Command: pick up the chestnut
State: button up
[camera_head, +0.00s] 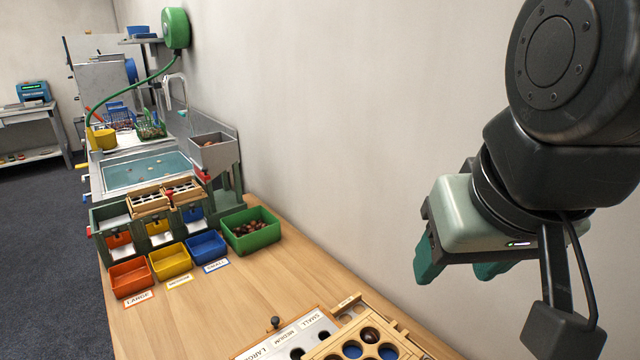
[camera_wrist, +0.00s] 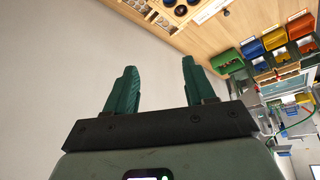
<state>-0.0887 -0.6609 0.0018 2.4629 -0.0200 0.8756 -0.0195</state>
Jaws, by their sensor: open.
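Brown chestnuts (camera_head: 252,228) lie in a green bin (camera_head: 270,238) against the wall on the wooden table. One dark round thing, perhaps a chestnut (camera_head: 369,335), sits in a hole of the wooden tray (camera_head: 398,337) at the bottom of the head view. My gripper (camera_head: 461,272) is raised at the right of the head view, above the table and apart from everything. In the wrist view its two green fingers (camera_wrist: 156,85) are spread with nothing between them. The green bin also shows in the wrist view (camera_wrist: 227,62). Which chestnut is meant cannot be told.
Orange (camera_head: 132,279), yellow (camera_head: 170,262) and blue (camera_head: 207,246) bins stand in a row by size labels. A sizing board (camera_head: 290,335) lies in front. A sink (camera_head: 150,170) and a steel hopper (camera_head: 214,152) stand farther back. The wall is close; the middle table is clear.

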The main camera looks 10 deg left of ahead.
jog(key=w+a+f+n+g, duration=0.2)
jog(key=w+a+f+n, duration=0.3)
jog(key=a, duration=0.5)
jog(key=w+a+f+n+g, duration=0.1)
jog(key=w+a+f+n, duration=0.2)
jog(key=w+a+f, duration=0.5)
jog(key=s+a+f+n, duration=0.2)
jog(key=s+a+f, duration=0.2)
jog(key=a+f, duration=0.2)
jog(key=s+a+f+n+g, duration=0.1)
jog(key=s+a+f, duration=0.3)
jog(key=f, duration=0.6)
jog(key=s+a+f+n+g, duration=0.1)
jog(key=s+a+f+n, duration=0.2)
jog(key=a+f, duration=0.5)
jog(key=shift+s+a+n, duration=0.4)
jog(key=shift+a+n, duration=0.05)
jog(key=shift+n, duration=0.15)
jog(key=shift+s+a+f, duration=0.15)
jog(key=shift+f, duration=1.45)
jog(key=shift+s+a+f, duration=0.15)
jog(key=shift+f, duration=1.45)
jog(key=c, duration=0.9)
